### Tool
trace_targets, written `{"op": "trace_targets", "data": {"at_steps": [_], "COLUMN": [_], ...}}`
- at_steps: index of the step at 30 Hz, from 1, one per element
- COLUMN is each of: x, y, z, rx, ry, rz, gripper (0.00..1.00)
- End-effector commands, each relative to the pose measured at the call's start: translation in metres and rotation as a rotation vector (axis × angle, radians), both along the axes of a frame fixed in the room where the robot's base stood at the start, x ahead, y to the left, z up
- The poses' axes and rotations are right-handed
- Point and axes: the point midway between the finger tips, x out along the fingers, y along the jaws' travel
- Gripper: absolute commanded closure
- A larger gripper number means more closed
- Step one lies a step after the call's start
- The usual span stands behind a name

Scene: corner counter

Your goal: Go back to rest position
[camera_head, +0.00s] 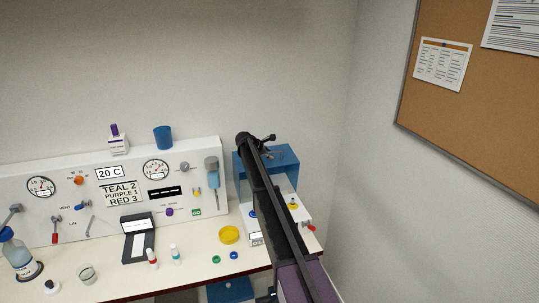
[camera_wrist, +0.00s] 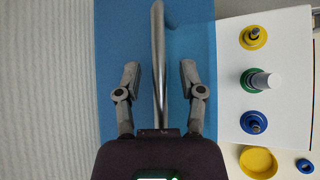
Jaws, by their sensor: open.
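My gripper (camera_head: 262,138) is at the far end of my arm, over the blue box (camera_head: 286,160) in the right corner of the counter. In the wrist view my gripper (camera_wrist: 160,72) is open, with one finger on each side of a silver bar (camera_wrist: 158,30). The blue box (camera_wrist: 115,40) lies behind the fingers. The fingers look apart from the bar, but I cannot tell how far it is in depth. My arm hides part of the box and the white stand in the head view.
The white stand (camera_wrist: 285,30) carries yellow, green and blue rings; a white-topped piece stands in the green one. A yellow dish (camera_head: 229,235) and two vials are on the counter. The instrument panel (camera_head: 70,215) stands at left. The wall (camera_head: 430,190) is close on the right.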

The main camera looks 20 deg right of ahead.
Motion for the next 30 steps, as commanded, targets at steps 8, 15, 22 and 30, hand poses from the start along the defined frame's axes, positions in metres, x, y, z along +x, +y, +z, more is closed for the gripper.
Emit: {"op": "trace_targets", "data": {"at_steps": [8, 15, 22, 30], "x": [-0.002, -0.007, -0.013, -0.048], "y": [0.011, 0.047, 0.084, 0.098], "z": [0.002, 0.012, 0.022, 0.005], "rx": [-0.014, -0.072, -0.130, -0.075], "ry": [-0.005, -0.029, -0.053, -0.093], "rz": [0.022, 0.108, 0.195, 0.170], "gripper": [0.49, 0.49, 0.49, 0.49]}}
